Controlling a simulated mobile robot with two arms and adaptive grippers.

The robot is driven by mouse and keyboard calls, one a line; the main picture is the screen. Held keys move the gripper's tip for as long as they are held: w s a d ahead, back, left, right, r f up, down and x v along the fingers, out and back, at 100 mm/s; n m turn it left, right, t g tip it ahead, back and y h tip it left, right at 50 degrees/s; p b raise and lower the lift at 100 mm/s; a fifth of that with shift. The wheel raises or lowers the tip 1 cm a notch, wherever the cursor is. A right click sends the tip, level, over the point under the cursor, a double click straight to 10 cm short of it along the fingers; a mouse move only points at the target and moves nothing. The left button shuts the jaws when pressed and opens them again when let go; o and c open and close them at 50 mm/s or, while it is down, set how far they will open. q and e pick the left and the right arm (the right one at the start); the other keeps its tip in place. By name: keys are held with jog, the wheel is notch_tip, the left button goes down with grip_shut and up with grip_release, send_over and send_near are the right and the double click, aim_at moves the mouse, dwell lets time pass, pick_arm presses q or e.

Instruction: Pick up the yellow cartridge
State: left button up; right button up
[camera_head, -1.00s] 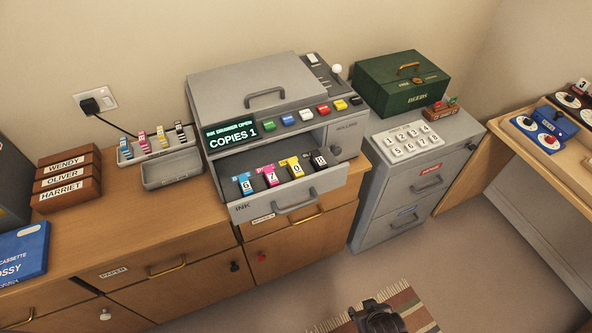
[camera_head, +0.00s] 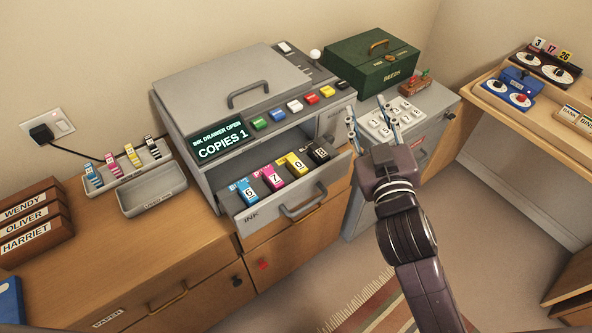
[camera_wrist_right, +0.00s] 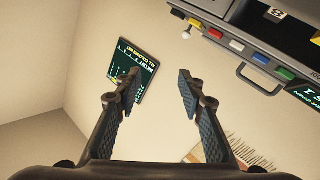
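The yellow cartridge (camera_head: 293,163) sits in the open ink drawer (camera_head: 232,197) of the grey copier (camera_head: 196,100). It has a white label and stands between the magenta cartridge (camera_head: 269,177) and the black cartridge (camera_head: 317,152). The cyan cartridge (camera_head: 246,192) is at the drawer's left end. Another, striped yellow piece (camera_head: 132,155) stands in a small tray on the left. My right gripper (camera_head: 368,109) is open and empty, to the right of the drawer and apart from the cartridges. Its open fingers also show in the right wrist view (camera_wrist_right: 160,88). My left gripper is not in view.
The drawer handle (camera_head: 303,208) juts out in front. An empty grey tray (camera_head: 152,190) is left of the copier. The wooden top (camera_head: 160,243) before it is clear.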

jog(key=s+a+r+n+y, duration=0.3)
jog(key=a+r+n+y, duration=0.5)
jog(key=r, duration=0.2)
jog(key=s+a+r+n+y, duration=0.2)
jog(key=a+r+n+y, duration=0.55)
jog(key=r, duration=0.25)
jog(key=s+a+f+n+g+y, duration=0.2)
jog(key=s+a+n+g, duration=0.45)
jog(key=n+g, duration=0.3)
jog(key=s+a+f+n+g+y, duration=0.1)
jog(key=s+a+n+g+y, duration=0.3)
jog(key=a+n+g, duration=0.5)
jog(key=n+t+h, duration=0.3)
jog(key=n+h, duration=0.1)
jog(key=h, duration=1.7)
send_near(297, 163)
jog(key=shift+d+f, duration=0.1)
jog(key=shift+f, duration=0.55)
jog(key=p+x, duration=0.2)
jog(key=x, duration=0.5)
jog(key=shift+p, duration=0.35)
jog(key=shift+w+f, duration=0.15)
jog(key=shift+f, duration=0.05)
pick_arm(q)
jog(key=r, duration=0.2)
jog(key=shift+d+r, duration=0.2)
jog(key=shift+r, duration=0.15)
pick_arm(e)
grip_shut()
